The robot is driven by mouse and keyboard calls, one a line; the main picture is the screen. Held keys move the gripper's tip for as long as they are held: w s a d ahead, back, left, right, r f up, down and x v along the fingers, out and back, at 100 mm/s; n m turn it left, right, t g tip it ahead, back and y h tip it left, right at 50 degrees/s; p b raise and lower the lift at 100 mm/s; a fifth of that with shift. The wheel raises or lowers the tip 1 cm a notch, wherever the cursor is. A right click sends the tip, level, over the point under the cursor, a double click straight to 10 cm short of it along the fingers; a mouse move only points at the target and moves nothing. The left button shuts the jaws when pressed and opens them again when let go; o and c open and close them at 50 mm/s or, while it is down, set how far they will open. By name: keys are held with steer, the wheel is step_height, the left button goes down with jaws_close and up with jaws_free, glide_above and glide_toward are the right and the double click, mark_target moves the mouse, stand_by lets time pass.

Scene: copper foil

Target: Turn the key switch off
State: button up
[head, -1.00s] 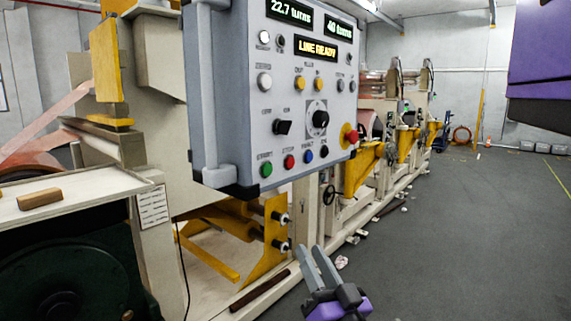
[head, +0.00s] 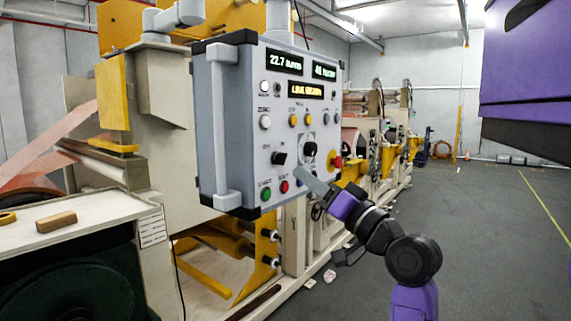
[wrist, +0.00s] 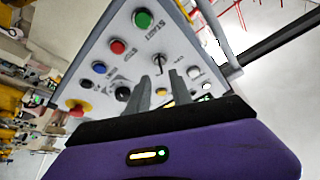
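The control panel (head: 229,165) hangs at the middle left in the head view. Its dark key switch (head: 279,158) sits on the lower left of the panel face, left of the round dial (head: 309,149). In the wrist view the key switch (wrist: 159,62) shows just beyond my fingertips, roughly in line with the gap between them. My gripper (wrist: 160,77) is open with nothing between its fingers. In the head view my gripper (head: 302,171) is at the panel's lower right, beside the switch. I cannot tell whether it touches the panel.
A red stop button (head: 337,162) on a yellow base sticks out at the panel's right edge. Green (head: 266,194) and red (head: 284,187) buttons lie below the switch. Machinery runs behind the panel. The grey floor to the right is open.

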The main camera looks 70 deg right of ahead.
mark_target(280, 159)
steer(key=p+x, duration=0.2)
steer(key=x, duration=0.5)
steer(key=shift+w+r+p, duration=0.1)
steer(key=shift+w+p, duration=0.15)
steer(key=shift+p, duration=0.05)
steer(key=shift+c, duration=0.3)
jaws_close()
